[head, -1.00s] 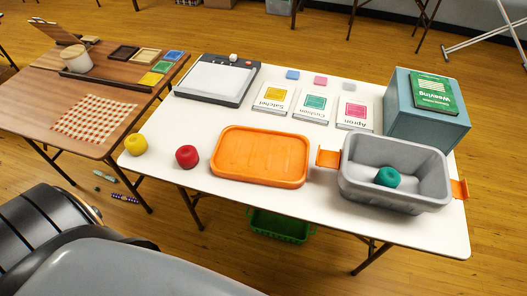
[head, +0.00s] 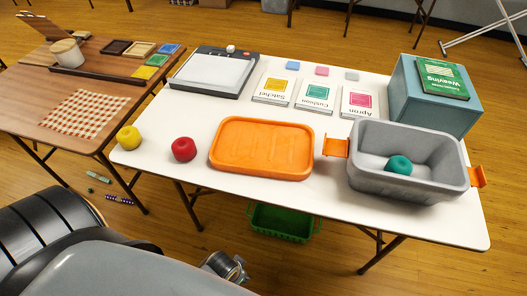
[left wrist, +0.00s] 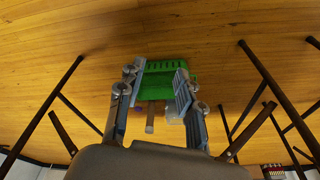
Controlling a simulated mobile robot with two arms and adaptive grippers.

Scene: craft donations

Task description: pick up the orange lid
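The orange lid (head: 262,147) lies flat on the white table, near its front edge, between the red yarn ball (head: 184,149) and the grey bin (head: 408,184). Nothing touches it. My left gripper (left wrist: 157,84) shows in the left wrist view with its two fingers spread apart and nothing between them. It points toward the floor and a green basket, away from the lid. In the head view only a metallic part of my arm shows at the bottom; I cannot make out fingertips there. My right gripper is not in view.
The grey bin has orange latches and holds a teal yarn ball (head: 399,165). A yellow ball (head: 129,138) sits at the table's left. Pattern packets (head: 315,95) and a blue box (head: 430,105) stand behind. A green basket (head: 283,222) is under the table (head: 330,205).

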